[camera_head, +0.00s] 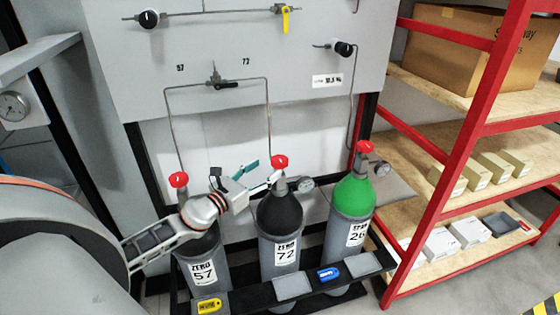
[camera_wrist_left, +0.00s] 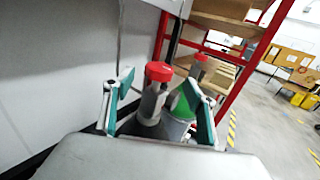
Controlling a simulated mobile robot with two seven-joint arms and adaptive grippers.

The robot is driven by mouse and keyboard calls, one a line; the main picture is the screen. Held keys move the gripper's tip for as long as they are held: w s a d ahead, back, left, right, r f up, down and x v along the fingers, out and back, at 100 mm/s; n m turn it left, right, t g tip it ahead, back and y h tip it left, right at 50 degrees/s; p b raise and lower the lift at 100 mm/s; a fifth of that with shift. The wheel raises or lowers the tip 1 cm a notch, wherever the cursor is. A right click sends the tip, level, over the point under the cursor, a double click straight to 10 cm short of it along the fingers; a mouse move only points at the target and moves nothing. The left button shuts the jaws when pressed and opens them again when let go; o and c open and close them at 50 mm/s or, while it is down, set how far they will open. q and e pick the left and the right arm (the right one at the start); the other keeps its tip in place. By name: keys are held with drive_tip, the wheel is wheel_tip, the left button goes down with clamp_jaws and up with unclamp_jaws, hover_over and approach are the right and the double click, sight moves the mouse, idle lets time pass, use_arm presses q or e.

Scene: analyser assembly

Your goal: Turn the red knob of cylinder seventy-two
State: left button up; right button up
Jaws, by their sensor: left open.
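Cylinder seventy-two (camera_head: 281,245) is the dark-topped grey cylinder in the middle of the rack, with a white "72" label. Its red knob (camera_head: 280,162) sits on top of its valve. My left gripper (camera_head: 259,177) comes in from the left, close to the valve, with teal finger pads spread open. In the left wrist view the red knob (camera_wrist_left: 158,72) stands ahead, between the two open fingers in the picture. I cannot tell whether either finger touches it. My right gripper is not in view.
Cylinder 57 (camera_head: 203,270) stands left, partly behind my left arm, with a red knob (camera_head: 178,180). A green-topped cylinder (camera_head: 352,197) with its own red knob (camera_head: 364,147) stands right. A gauge (camera_head: 306,183), thin pipes and the grey panel (camera_head: 240,100) are close by. Red shelving (camera_head: 450,180) stands right.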

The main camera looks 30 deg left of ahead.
sight(274, 163)
use_arm(q)
drive_tip(key=shift+w+d+p, duration=0.15)
drive_tip(key=shift+w+d, duration=0.1)
drive_tip(key=shift+w, duration=1.7)
drive_tip(key=shift+w+d+p, duration=0.15)
drive_tip(key=shift+w+d, duration=0.05)
drive_tip(key=shift+w, duration=1.75)
drive_tip(key=c, duration=1.1)
